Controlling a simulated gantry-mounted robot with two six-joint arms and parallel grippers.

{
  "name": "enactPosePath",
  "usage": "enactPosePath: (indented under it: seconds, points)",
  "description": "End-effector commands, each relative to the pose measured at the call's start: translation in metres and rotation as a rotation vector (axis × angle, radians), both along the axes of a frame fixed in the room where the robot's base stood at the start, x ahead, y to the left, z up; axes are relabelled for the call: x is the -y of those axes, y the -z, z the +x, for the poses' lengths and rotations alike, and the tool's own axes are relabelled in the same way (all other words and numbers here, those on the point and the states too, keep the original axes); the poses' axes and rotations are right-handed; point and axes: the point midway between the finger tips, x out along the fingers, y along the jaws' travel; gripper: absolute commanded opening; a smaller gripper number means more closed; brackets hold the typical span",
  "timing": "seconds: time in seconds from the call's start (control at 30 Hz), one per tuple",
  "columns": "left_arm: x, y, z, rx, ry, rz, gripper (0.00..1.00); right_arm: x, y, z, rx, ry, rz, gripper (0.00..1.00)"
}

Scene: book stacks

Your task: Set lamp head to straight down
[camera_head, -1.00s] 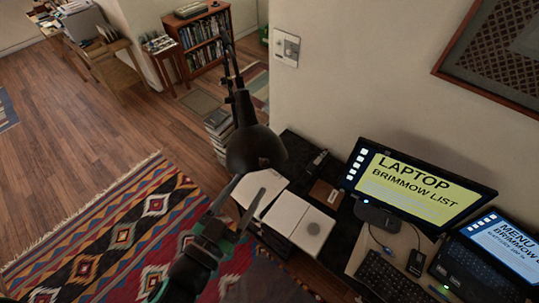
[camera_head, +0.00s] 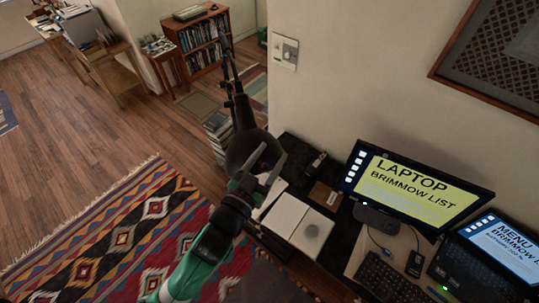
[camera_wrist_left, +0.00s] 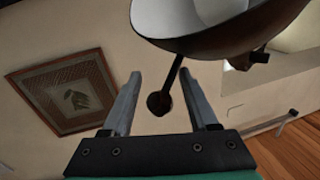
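The black desk lamp's head (camera_head: 243,148) hangs on its thin jointed arm (camera_head: 231,85) over the desk's left end. My left gripper (camera_head: 264,165) is at the head's lower right side, overlapping it in the head view. In the left wrist view the lamp head (camera_wrist_left: 205,38) fills the top, with its white inside showing. A dark rod with a round knob (camera_wrist_left: 158,103) reaches down from the shade between my spread fingers (camera_wrist_left: 160,75). The fingers look apart from the knob. The head's exact tilt is hard to tell. My right gripper is out of view.
White boxes or books (camera_head: 300,222) lie on the desk below the lamp. A monitor (camera_head: 418,187), keyboard (camera_head: 388,277) and laptop (camera_head: 490,255) stand to the right. The wall (camera_head: 350,80) is behind. A book stack (camera_head: 217,130) stands behind the lamp.

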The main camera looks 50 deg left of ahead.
Motion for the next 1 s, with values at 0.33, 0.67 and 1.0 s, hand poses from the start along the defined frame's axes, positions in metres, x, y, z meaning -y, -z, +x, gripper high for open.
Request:
enactPosePath:
  seconds: [0.33,0.67,1.0]
  points:
    - [0.0001,-0.0001,-0.0003,0.000,0.000,0.000,0.00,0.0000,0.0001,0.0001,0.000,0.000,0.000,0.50]
    - [0.0001,-0.0003,-0.0004,0.000,0.000,0.000,0.00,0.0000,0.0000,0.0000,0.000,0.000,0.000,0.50]
    - [0.0002,-0.0007,-0.0005,0.001,0.000,0.000,0.00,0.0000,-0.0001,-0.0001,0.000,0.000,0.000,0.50]
